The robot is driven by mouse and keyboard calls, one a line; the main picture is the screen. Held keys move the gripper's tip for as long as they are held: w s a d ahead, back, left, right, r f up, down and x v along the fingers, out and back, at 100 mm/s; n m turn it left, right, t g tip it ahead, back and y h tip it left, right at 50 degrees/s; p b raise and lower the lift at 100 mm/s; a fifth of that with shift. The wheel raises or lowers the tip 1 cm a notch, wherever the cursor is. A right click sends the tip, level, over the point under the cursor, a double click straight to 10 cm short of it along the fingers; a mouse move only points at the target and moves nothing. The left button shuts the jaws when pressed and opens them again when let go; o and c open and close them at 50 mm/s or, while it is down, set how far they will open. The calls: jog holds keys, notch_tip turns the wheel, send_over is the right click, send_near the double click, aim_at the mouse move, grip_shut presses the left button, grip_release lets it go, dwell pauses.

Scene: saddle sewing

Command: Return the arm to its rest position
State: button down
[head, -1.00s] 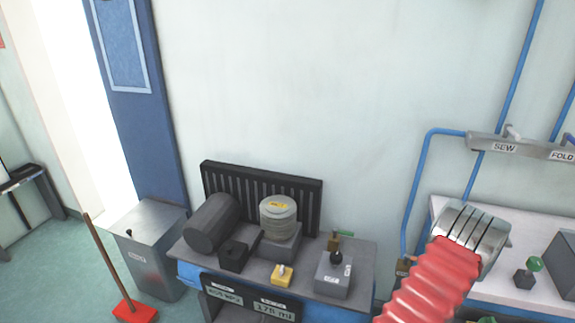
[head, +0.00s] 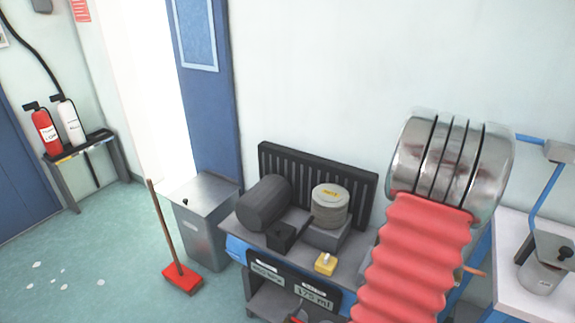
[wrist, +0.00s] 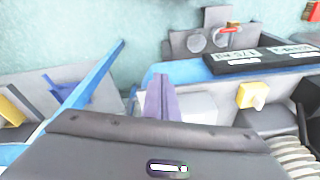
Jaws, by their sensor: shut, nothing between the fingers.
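My arm (head: 420,240) shows in the head view as a red bellows sleeve with a ribbed metal joint above it, raised at the right in front of the wall and covering the right part of the grey bench. My gripper (wrist: 158,92) shows in the wrist view as two purple-grey fingers close together, with nothing held. It is seen over the gap and pale surfaces by the blue-edged bench. The gripper does not show in the head view, and its height above the bench is hard to tell.
The left floor is mostly clear, with white scraps.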

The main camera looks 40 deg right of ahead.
jog(key=w+a+r+n+y, duration=0.1)
jog(key=w+a+r+n, duration=0.7)
jog(key=w+a+r, duration=0.6)
jog(key=w+a+r+n+t, duration=0.1)
jog(key=a+r+n+t, duration=0.1)
jog(key=a+r+n, duration=0.3)
jog(key=w+a+r+n+t+y, duration=0.1)
jog(key=w+a+r+n+t, duration=0.1)
jog(key=a+r, duration=1.1)
jog(key=a+n+t, duration=0.1)
jog(key=a+n, duration=0.1)
jog(key=a, duration=0.5)
jog(key=shift+w+a+r+n, duration=0.15)
jog(key=shift+r+n, duration=0.2)
jog(key=shift+n, duration=0.05)
